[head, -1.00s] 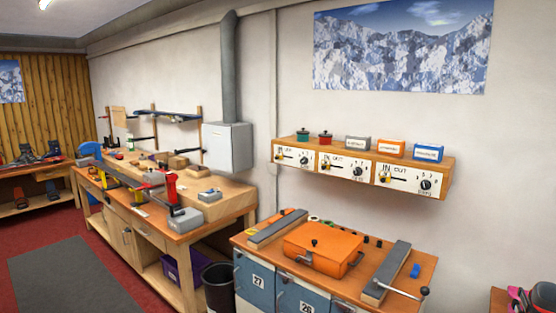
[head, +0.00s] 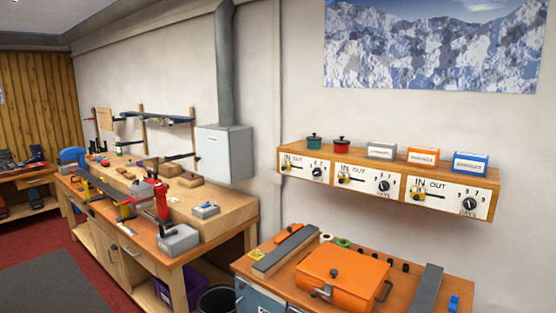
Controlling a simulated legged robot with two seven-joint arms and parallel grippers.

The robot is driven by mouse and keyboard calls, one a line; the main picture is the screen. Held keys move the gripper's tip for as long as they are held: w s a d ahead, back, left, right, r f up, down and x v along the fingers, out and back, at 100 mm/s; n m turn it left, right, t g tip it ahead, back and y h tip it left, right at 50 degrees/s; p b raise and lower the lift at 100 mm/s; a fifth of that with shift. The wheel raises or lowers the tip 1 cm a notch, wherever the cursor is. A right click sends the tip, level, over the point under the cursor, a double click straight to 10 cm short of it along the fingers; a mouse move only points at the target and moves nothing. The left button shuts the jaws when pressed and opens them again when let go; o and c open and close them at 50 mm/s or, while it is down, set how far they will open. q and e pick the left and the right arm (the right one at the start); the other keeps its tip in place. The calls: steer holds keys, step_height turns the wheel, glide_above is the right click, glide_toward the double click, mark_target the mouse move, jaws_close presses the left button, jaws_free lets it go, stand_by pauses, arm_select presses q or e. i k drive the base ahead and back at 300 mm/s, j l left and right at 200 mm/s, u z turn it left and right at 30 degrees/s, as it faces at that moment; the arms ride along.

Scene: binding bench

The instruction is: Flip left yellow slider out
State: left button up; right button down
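The shelf unit (head: 330,153) on the wall has three white panels, each with IN and OUT lettering, a yellow slider and a black dial. The left yellow slider (head: 286,168) is on the left panel (head: 304,166), at its left side under the IN lettering. The middle yellow slider (head: 343,179) and the right yellow slider (head: 418,192) also sit toward the IN side of their panels. Neither of my grippers is in view.
Green and red pots and several small boxes stand on the shelf unit. Below it, a wooden-topped cabinet (head: 285,290) carries an orange case (head: 345,278) and grey bars. A workbench (head: 236,212) stands to the left. The space before the panels looks clear.

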mark_target(286, 164)
steer(key=i+j, duration=0.2)
steer(key=i, duration=0.3)
steer(key=i+j+z, duration=0.1)
steer(key=i, duration=0.35)
steer(key=i+j, duration=0.3)
steer(key=i, duration=0.15)
steer(key=i+j+z, duration=0.1)
steer(key=i+j, duration=0.15)
steer(key=i, duration=0.25)
steer(key=i+j, duration=0.3)
steer(key=i, duration=0.15)
steer(key=l+z, duration=0.05)
